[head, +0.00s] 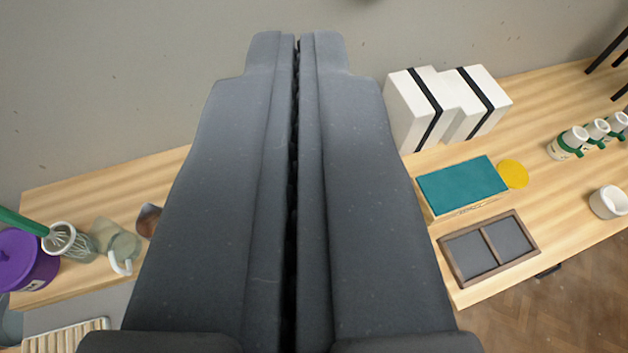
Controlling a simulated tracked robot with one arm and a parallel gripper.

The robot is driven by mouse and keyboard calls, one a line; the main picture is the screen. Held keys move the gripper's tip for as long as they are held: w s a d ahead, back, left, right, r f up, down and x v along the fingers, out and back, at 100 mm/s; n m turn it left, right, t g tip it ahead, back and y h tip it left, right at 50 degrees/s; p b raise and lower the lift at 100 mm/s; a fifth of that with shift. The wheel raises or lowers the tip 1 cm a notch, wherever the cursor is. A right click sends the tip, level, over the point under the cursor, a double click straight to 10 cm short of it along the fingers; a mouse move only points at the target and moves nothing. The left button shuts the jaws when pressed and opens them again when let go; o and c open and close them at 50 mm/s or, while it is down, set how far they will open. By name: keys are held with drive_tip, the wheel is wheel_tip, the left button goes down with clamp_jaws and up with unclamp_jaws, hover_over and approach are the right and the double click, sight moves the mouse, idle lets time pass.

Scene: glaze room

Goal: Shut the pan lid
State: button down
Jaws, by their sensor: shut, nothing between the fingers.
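My gripper (298,42) fills the middle of the head view, its two dark grey fingers shut together and empty, pointing toward the wall. A round purple pot-like thing (36,271), which may be the pan, is cut off by the left edge. Its purple top looks like a lid with a small knob; I cannot tell whether it is a separate lid or how it sits. My gripper is well to the right of it and apart from it. The middle of the worktop is hidden behind my fingers.
At right are white boxes (408,112), a teal book (462,186), a yellow disc (513,174), a divided tray (445,260) and several jars (568,142).

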drive_tip(key=w+d+f+n+g+y+p, duration=0.1)
drive_tip(key=w+f+n+g+p, duration=0.35)
drive_tip(key=w+f, duration=1.15)
drive_tip(key=w+f+g+p, duration=0.1)
drive_tip(key=w+f+g, duration=0.3)
drive_tip(key=f, duration=1.1)
drive_tip(key=w+f+g+p, duration=0.25)
drive_tip(key=w+f, duration=0.35)
drive_tip(key=f, duration=0.9)
drive_tip(key=s, duration=0.1)
drive_tip(key=s+d, duration=0.1)
drive_tip(key=s+m, duration=0.1)
drive_tip(key=shift+s+d+r, duration=0.2)
drive_tip(key=shift+s+r, duration=0.1)
